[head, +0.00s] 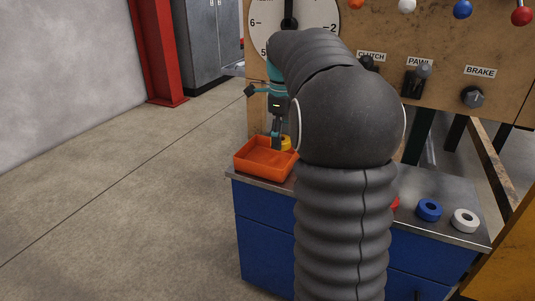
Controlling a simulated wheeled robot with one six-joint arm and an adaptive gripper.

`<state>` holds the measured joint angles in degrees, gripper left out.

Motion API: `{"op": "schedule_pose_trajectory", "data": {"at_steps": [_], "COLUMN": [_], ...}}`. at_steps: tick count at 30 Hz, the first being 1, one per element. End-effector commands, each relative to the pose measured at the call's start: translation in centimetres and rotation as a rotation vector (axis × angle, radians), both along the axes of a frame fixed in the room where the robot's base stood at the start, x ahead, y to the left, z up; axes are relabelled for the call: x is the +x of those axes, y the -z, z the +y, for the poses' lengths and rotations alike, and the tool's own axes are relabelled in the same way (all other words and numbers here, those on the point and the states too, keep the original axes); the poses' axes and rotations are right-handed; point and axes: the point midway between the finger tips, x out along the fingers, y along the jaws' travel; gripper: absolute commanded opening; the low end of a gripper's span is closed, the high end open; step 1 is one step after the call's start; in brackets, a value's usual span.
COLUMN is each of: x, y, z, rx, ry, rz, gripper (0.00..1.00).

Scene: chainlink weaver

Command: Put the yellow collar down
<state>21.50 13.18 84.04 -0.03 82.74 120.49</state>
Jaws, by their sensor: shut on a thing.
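The yellow collar (286,142) is at my gripper's fingertips, over the back right part of the orange tray. My gripper (277,143) points down and is shut on the yellow collar. Part of the collar is hidden behind the fingers. I cannot tell whether the collar touches the tray or hangs just above it. The orange tray (249,168) sits on the left end of the blue cabinet's metal top. The part of the tray floor that shows is empty.
A blue collar (429,210), a white collar (465,221) and a partly hidden red collar (395,204) sit on the right of the cabinet top (455,196). Behind stands a wooden panel (440,45) with a dial, knobs and switches. My arm hides the middle of the top.

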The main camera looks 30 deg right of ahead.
Motion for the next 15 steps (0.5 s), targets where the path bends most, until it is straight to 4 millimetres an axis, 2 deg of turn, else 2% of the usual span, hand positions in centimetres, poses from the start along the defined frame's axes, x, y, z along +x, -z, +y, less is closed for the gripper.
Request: {"op": "schedule_pose_trajectory", "data": {"at_steps": [1,6,11,15], "x": [0.9,2.7,3.2,3.2], "y": [0.6,1.9,2.4,3.7], "z": [0.6,1.9,2.2,2.3], "rx": [0.0,-0.001,-0.001,0.0], "ry": [-0.003,-0.002,0.0,0.0], "rz": [0.0,-0.001,-0.002,0.001], "gripper": [0.09,0.09,0.09,0.09]}}
